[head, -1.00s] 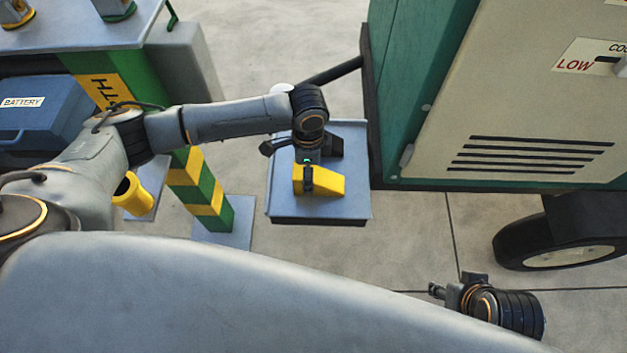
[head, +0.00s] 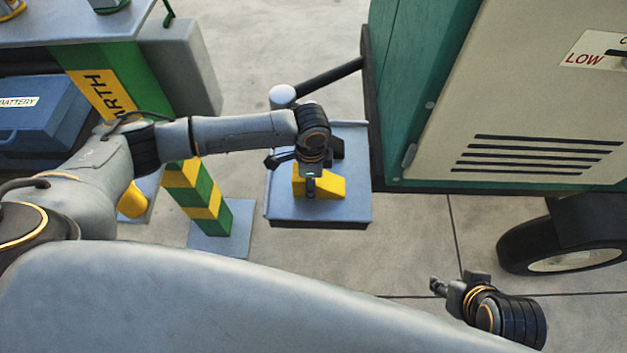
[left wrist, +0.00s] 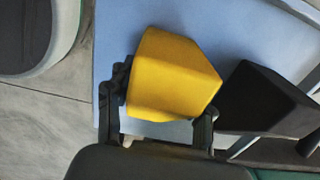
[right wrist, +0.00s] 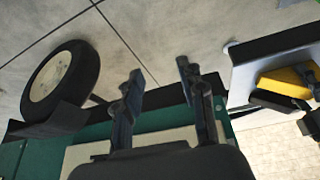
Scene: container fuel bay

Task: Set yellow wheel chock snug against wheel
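The yellow wheel chock (head: 330,187) lies on a blue-grey tray (head: 290,213); it also shows in the left wrist view (left wrist: 172,75) and right wrist view (right wrist: 290,80). My left gripper (head: 310,182) is over it, pointing down. In the left wrist view its fingers (left wrist: 160,115) are spread on either side of the chock's near end; I cannot tell whether they touch it. The black-tyred wheel (head: 540,243) stands under the cart at right and shows in the right wrist view (right wrist: 65,82). My right gripper (head: 438,288) is open and empty, left of the wheel and nearer me.
A black block (left wrist: 265,98) lies beside the yellow chock on the tray. The green and cream cart (head: 530,110) stands right of the tray. A striped post (head: 205,198) and a blue battery box (head: 40,120) are at left. Floor between tray and wheel is clear.

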